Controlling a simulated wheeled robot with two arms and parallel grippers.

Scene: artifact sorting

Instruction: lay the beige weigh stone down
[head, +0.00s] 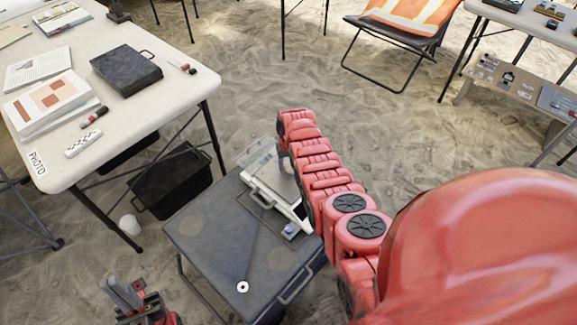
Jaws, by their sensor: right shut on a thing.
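My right arm reaches from the lower right to a white scale (262,196) on a dark case (205,232). My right gripper (286,160) is at the far end of this arm, over the scale's back part, mostly hidden behind the red links. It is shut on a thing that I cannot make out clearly. The beige weigh stone is not clearly visible elsewhere. I cannot tell whether the held thing touches the scale. My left gripper (122,290) is at the bottom left, open and empty, apart from the case.
A small white ring (243,287) lies on the case's front part. The left table (150,102) holds a dark box (126,70), papers and markers. A black crate (172,182) and a white cup (130,225) are on the sand. An orange chair (400,22) stands behind.

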